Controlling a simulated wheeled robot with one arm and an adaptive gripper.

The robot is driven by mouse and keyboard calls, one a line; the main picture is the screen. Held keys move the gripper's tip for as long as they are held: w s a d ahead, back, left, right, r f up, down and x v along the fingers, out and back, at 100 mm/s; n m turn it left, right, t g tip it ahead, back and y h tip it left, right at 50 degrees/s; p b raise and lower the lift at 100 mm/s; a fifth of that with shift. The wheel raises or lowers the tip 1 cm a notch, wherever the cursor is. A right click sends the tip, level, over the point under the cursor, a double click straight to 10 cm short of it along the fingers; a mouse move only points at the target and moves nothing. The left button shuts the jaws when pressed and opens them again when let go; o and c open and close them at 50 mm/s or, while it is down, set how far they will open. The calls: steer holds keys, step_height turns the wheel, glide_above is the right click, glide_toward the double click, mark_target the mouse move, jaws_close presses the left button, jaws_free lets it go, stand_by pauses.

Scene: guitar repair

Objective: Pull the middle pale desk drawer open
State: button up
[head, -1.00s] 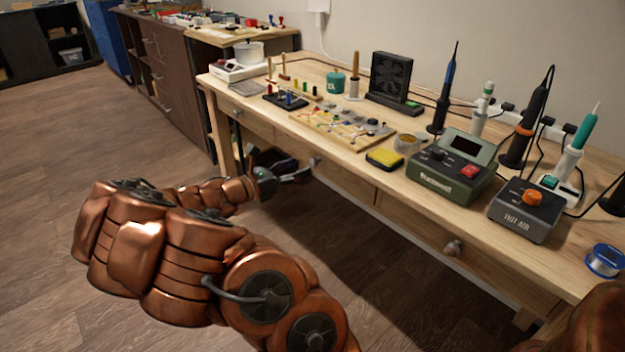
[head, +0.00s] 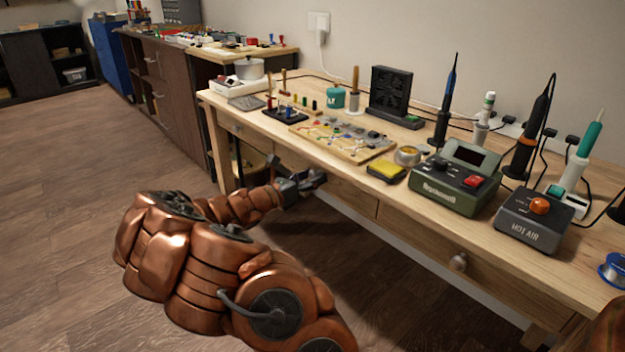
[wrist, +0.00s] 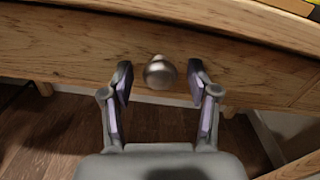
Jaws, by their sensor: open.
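The middle pale desk drawer (head: 350,194) is in the front of the wooden desk and looks shut. Its round metal knob (wrist: 160,73) shows in the wrist view between my two fingertips, slightly beyond them. My gripper (head: 316,178) is open and at the drawer front in the head view; there the knob is hidden behind it. In the wrist view my gripper (wrist: 160,84) has a finger on each side of the knob, with gaps on both sides.
The right drawer's knob (head: 458,262) is at the right. The desk top (head: 330,152) holds a yellow sponge (head: 386,172), a green soldering station (head: 455,185) and a hot air unit (head: 533,220). The floor (head: 60,220) at left is clear.

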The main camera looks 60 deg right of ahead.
steer(key=shift+s+d, duration=0.1)
steer(key=shift+d, duration=0.15)
jaws_close()
stand_by(0.5)
